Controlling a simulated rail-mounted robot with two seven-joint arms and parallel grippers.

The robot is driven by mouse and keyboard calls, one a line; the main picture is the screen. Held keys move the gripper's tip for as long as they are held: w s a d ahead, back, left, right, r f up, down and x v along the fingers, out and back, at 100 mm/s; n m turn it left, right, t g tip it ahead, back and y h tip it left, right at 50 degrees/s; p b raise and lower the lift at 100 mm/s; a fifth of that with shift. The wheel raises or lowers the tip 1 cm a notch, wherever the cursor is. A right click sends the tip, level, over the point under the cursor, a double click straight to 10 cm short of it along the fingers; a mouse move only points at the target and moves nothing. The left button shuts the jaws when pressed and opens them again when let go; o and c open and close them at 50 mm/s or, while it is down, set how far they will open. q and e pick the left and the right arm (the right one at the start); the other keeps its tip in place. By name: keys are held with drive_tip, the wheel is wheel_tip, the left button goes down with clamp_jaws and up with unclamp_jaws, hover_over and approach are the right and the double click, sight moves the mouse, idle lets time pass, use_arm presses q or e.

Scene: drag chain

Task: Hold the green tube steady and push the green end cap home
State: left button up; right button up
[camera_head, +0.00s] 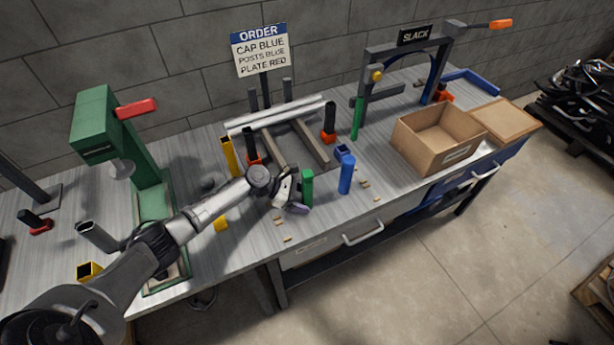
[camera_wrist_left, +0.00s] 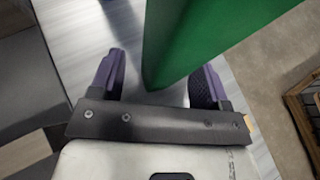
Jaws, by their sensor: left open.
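A green tube (camera_head: 307,188) stands upright near the front edge of the bench, right beside my left gripper (camera_head: 289,198). In the left wrist view the green tube (camera_wrist_left: 205,35) looms large, with its lower corner reaching between the two purple fingers of the left gripper (camera_wrist_left: 160,75). The jaws are open, with a gap on the left finger's side; whether the right finger touches the tube I cannot tell. A second, thinner green piece (camera_head: 357,118) stands further back, by the grey frame. I cannot make out a separate green end cap. My right gripper is not in view.
A blue tube (camera_head: 346,175) stands just right of the green tube. A grey rail fixture (camera_head: 285,117) with orange-based clamps lies behind. A green press (camera_head: 125,145) stands left, an open cardboard box (camera_head: 412,148) right. Small tan pieces lie near the front edge.

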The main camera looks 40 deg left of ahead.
use_arm(q)
drive_tip(key=v, duration=1.2)
drive_tip(key=shift+s, duration=0.1)
